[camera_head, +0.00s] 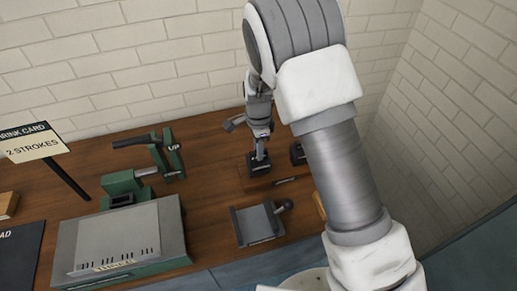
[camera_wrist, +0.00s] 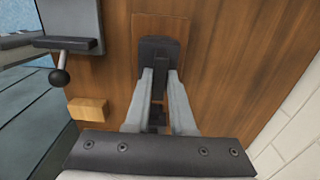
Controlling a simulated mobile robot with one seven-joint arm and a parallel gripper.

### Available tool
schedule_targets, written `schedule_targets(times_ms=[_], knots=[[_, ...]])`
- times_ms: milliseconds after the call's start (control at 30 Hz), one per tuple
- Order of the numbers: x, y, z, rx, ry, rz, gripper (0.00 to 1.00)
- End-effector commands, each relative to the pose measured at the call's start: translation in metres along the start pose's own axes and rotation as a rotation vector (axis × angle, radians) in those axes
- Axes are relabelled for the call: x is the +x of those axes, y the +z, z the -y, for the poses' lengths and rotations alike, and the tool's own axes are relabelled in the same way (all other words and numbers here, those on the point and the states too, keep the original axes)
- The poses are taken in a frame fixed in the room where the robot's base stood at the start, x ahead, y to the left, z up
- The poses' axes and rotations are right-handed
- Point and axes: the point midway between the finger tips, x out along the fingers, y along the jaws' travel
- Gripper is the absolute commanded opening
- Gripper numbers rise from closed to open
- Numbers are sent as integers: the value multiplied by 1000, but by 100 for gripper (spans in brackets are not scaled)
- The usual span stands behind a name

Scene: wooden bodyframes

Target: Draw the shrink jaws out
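My gripper (camera_wrist: 160,76) points down at a dark block (camera_wrist: 160,47) on a wooden base plate (camera_wrist: 160,22). Its two pale fingers stand apart, one on each side of a narrow dark part of the block. I cannot tell whether they touch it. The head view shows the same dark block (camera_head: 258,169) under my gripper (camera_head: 260,153). A second dark block (camera_head: 298,153) is just right of it, partly hidden by my arm. The green machine (camera_head: 121,186) with a lever stands left. I cannot tell which blocks are the shrink jaws.
A small grey fixture (camera_head: 257,224) with a ball-ended handle stands in front. A large grey-topped green unit (camera_head: 118,238) and a card reading "2 STROKES" (camera_head: 33,142) are at left. A small wooden block (camera_wrist: 88,109) lies near the bench edge. Brick walls close the back and right.

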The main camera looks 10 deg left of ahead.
Motion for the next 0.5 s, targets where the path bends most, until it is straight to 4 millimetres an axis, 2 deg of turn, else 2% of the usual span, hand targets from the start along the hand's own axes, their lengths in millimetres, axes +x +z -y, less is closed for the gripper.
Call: schedule_targets(times_ms=[33, 167, 500], knots=[[-2, 0, 1, 0, -3, 0, 32], [-1, 0, 0, 0, -1, 0, 55], [-1, 0, -1, 0, 4, 0, 55]])
